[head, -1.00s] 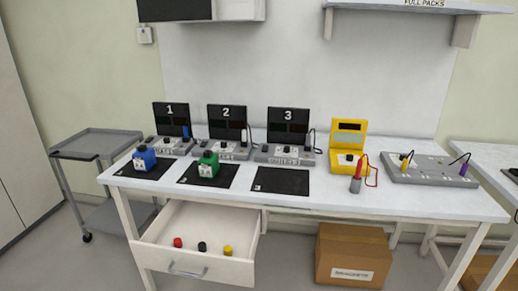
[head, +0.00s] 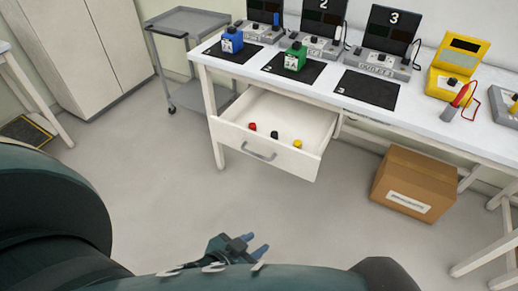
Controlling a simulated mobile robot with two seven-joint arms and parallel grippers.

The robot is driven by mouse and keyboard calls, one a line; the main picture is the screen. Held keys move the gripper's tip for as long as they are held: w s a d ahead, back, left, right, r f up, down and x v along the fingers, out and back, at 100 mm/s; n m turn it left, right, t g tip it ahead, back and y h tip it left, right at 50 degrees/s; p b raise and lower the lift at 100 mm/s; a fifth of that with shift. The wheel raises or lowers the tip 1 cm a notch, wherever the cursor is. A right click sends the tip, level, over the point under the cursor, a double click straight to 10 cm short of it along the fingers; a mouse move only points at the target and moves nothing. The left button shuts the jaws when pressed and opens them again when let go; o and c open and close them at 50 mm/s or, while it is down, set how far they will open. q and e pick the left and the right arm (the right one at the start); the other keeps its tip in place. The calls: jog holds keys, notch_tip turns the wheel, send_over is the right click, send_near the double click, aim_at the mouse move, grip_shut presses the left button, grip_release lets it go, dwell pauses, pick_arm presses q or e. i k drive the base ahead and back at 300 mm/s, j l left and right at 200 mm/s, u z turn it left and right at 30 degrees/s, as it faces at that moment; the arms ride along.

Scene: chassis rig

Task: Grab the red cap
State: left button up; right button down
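The red cap (head: 252,127) lies inside the open white drawer (head: 299,159) under the workbench, at the left of a row of small caps. A black cap (head: 274,134) is to its right, and a yellow cap (head: 297,144) is further right. My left gripper (head: 262,247) shows low in the head view, well below and in front of the drawer. Its two bluish fingers are apart with nothing between them. My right gripper is not in view.
The white workbench (head: 421,117) holds a blue block (head: 232,41), a green block (head: 294,58) and a yellow meter (head: 459,66). A cardboard box (head: 415,180) stands beneath. A grey cart (head: 187,22) is left of the bench. The floor before the drawer is clear.

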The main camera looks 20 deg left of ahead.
aim_at(251, 125)
jog(key=i+j+z, duration=0.15)
jog(key=j+z, duration=0.2)
jog(key=z, duration=0.15)
jog(key=j+z, duration=0.7)
jog(key=j, duration=1.4)
